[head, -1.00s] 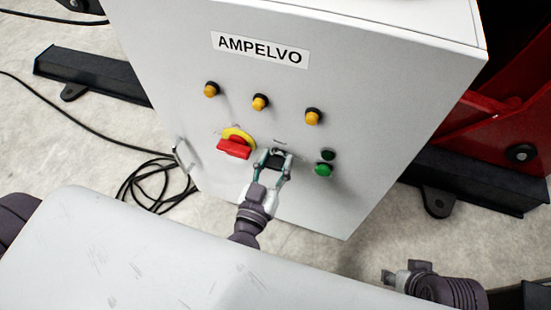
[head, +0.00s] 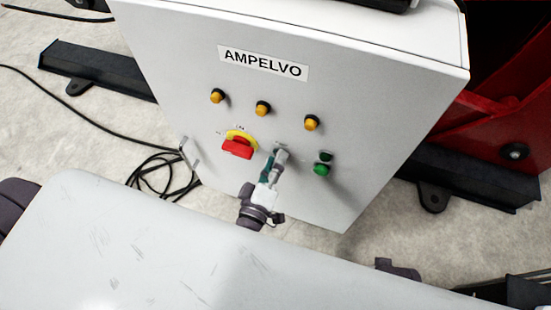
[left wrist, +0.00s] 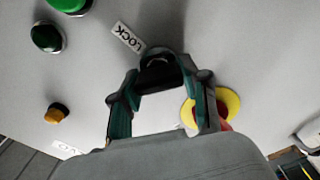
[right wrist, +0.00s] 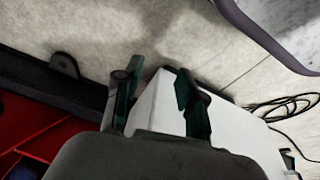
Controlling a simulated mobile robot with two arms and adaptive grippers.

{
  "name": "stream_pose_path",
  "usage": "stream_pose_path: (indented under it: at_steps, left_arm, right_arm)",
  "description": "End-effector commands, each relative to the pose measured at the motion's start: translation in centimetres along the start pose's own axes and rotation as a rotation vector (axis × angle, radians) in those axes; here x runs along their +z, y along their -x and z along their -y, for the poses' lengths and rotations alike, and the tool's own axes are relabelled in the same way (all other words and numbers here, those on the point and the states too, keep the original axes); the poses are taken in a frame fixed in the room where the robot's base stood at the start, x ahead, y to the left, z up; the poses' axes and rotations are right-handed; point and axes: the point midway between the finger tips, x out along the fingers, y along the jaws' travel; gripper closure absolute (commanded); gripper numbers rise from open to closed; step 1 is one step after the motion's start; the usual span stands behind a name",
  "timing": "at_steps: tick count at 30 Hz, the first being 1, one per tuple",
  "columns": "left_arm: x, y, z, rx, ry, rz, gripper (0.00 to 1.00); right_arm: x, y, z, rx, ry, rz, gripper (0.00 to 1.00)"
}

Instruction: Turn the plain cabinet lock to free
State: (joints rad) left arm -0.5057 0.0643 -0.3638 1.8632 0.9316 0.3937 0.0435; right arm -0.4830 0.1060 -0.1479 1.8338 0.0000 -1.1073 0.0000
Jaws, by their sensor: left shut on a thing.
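The cabinet lock is a dark round knob (left wrist: 157,66) beside a LOCK label (left wrist: 128,38) on the grey cabinet front. My left gripper (left wrist: 162,82) is shut on the knob, one finger on each side of it. In the head view my left gripper (head: 279,158) sits at the lower middle of the panel and hides most of the lock, so its pointer position cannot be read. My right gripper (right wrist: 155,95) shows in its own wrist view with fingers apart and nothing between them, away from the panel.
A red rotary switch on a yellow plate (head: 238,146) is close left of my left gripper. Several amber lamps (head: 263,108) are above. A cable (head: 150,175) lies on the floor.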

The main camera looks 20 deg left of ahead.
Motion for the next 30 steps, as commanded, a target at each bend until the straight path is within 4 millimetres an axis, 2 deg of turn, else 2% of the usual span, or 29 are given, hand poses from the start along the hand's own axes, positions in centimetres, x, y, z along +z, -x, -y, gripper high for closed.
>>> stream_pose_path:
  at_steps: [6,15,30]
  left_arm:
    - [-0.15,-0.08,0.01,0.002,0.194,-0.003,0.89]
    - [-0.07,-0.06,0.17,0.002,0.402,-0.002,0.89]
    - [-0.05,-0.05,0.26,0.001,0.523,-0.004,0.89]
  right_arm:
    - [0.49,-0.86,0.05,-0.001,0.001,0.006,0.60]
    - [0.56,-1.07,0.07,-0.001,0.001,0.006,0.60]
    - [0.48,-0.96,0.09,-0.001,0.002,0.006,0.60]
